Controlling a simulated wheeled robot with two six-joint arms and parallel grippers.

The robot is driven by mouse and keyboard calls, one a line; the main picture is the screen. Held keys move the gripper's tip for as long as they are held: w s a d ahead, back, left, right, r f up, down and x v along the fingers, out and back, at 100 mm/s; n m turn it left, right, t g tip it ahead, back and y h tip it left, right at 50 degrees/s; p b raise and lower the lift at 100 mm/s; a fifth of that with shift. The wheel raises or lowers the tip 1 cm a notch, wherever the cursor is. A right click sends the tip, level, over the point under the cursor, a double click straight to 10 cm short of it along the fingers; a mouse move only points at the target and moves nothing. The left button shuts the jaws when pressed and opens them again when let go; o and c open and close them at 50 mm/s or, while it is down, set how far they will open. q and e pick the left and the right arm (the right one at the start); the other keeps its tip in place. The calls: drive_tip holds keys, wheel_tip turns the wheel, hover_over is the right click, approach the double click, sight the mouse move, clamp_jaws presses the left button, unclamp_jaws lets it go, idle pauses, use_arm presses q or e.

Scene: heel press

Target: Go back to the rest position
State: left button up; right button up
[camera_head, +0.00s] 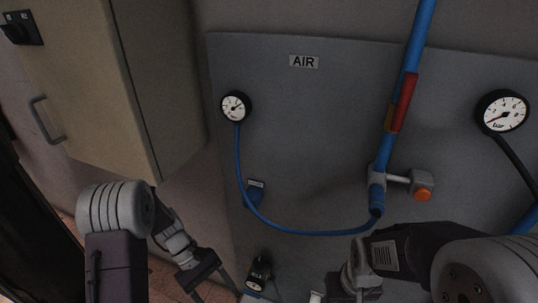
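My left gripper (212,287) hangs at the bottom left, below the cabinet and left of the grey panel's lower edge. Its two dark fingers point down and stand apart, with nothing seen between them. My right gripper (345,290) is at the bottom edge, right of centre, in front of the lower panel. Its fingertips are cut off or hidden, so I cannot tell how far it is open.
A grey panel (300,150) carries an AIR label (304,62), a left gauge (235,106), a right gauge (502,112), a blue hose (290,230) and a valve with an orange knob (422,194). A black fitting (258,272) sits low. A beige cabinet (85,80) stands left.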

use_arm(q)
drive_tip(key=s+a+r+m+t+y+p, duration=0.1)
drive_tip(key=a+r+m+t+y+p, duration=0.1)
drive_tip(key=r+p, duration=0.4)
drive_tip(key=s+a+r+m+t+y+p, duration=0.1)
drive_tip(key=a+r+m+t+y+p, duration=0.2)
drive_tip(key=r, duration=1.3)
drive_tip(key=m+t+y+p, duration=0.1)
drive_tip(key=m+p, duration=0.2)
drive_tip(key=p, duration=0.1)
drive_tip(key=shift+s, duration=0.35)
use_arm(e)
wheel_tip(320, 180, up, 18)
drive_tip(key=shift+f, duration=0.15)
use_arm(q)
drive_tip(key=shift+p, duration=0.3)
